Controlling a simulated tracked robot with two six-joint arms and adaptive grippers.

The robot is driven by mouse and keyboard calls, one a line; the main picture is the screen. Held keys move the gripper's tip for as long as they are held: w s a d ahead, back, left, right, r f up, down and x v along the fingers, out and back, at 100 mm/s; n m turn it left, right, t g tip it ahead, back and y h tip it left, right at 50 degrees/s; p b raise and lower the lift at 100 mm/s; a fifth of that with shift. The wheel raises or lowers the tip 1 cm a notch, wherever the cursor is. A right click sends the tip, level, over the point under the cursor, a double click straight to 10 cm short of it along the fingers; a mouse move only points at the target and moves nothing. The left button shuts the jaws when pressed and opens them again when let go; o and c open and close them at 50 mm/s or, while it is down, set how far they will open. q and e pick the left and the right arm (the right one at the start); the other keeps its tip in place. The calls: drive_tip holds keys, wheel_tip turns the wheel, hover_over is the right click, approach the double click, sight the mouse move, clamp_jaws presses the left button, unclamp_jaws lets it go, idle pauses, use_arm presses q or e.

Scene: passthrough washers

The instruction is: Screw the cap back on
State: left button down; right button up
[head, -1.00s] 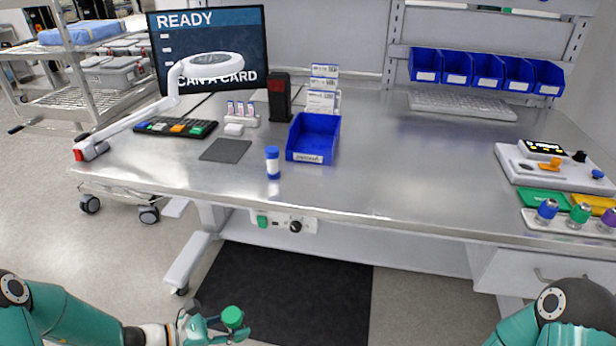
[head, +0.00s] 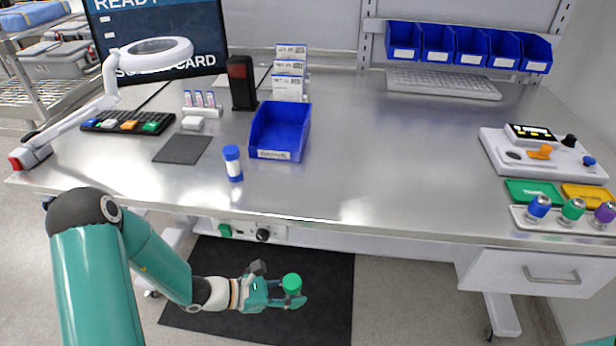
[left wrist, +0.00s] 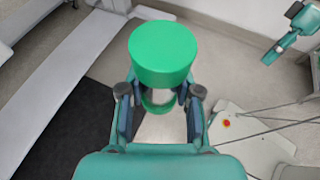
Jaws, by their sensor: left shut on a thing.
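My left gripper (head: 274,293) is low in front of the table, over the dark floor mat. It is shut on a green-capped container, whose round green cap (head: 292,283) faces up. In the left wrist view the cap (left wrist: 163,52) stands above the fingers. A small part of the container's body (left wrist: 158,105), pale with green, shows between the fingers. Most of the body is hidden, and I cannot tell whether the cap is seated tight. Part of my right arm shows at the upper right of the left wrist view; its gripper state is unclear.
A blue-capped white bottle (head: 232,163) stands near the table's front edge, beside a blue bin (head: 280,131). The middle of the steel table (head: 390,160) is clear.

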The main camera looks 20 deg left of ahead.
use_arm(q)
drive_tip(key=shift+w+d, duration=0.15)
drive_tip(key=shift+d, duration=0.05)
